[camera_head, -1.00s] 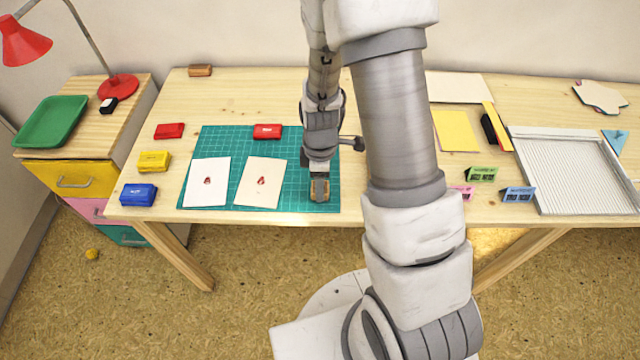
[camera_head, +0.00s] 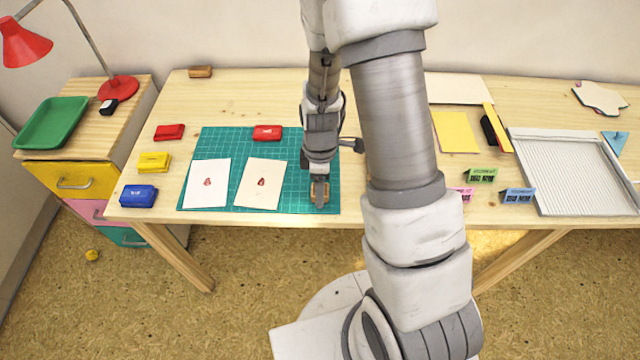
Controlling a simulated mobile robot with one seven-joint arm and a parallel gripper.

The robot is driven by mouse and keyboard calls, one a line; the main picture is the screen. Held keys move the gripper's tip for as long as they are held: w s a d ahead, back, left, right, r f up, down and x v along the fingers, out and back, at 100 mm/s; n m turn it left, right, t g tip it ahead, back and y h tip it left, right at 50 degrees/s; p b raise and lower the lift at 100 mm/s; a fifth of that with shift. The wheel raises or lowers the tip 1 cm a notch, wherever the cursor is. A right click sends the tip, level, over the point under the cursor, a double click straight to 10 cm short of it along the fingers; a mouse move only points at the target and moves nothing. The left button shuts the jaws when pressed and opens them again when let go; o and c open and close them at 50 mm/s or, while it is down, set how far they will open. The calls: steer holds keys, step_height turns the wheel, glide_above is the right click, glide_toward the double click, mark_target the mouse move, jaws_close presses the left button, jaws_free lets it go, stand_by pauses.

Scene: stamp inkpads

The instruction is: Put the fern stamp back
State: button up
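My gripper (camera_head: 319,196) points down over the front right part of the green cutting mat (camera_head: 290,206). A small wooden block, seemingly a stamp (camera_head: 326,190), shows on both sides of its grey near finger. I cannot tell whether the fingers press on it, whether it touches the mat, or whether it is the fern stamp, as its face is hidden. Another wooden block (camera_head: 200,71) lies at the back left of the table. Small green (camera_head: 481,174), pink (camera_head: 467,194) and blue (camera_head: 517,195) label cards stand right of my arm; their print is too small to read.
Two white cards (camera_head: 207,195) (camera_head: 260,195) with red prints lie on the mat. Red (camera_head: 268,132), another red (camera_head: 169,132), yellow (camera_head: 153,162) and blue (camera_head: 139,195) inkpads sit around. A ribbed white tray (camera_head: 575,205) is at right. My arm hides the table's middle.

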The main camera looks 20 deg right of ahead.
steer(key=s+r+m+t+p, duration=0.1)
steer(key=s+r+m+t, duration=0.2)
steer(key=r, duration=1.1)
steer(key=s+r+m+p, duration=0.1)
steer(key=s+r+m, duration=0.3)
steer(key=r, duration=0.9)
steer(key=s+r+m+t, duration=0.2)
steer(key=s+r+m, duration=0.4)
steer(key=s+m, duration=0.1)
steer(key=shift+r+t, duration=0.3)
step_height(320, 180, up, 3)
steer(key=p, duration=0.3)
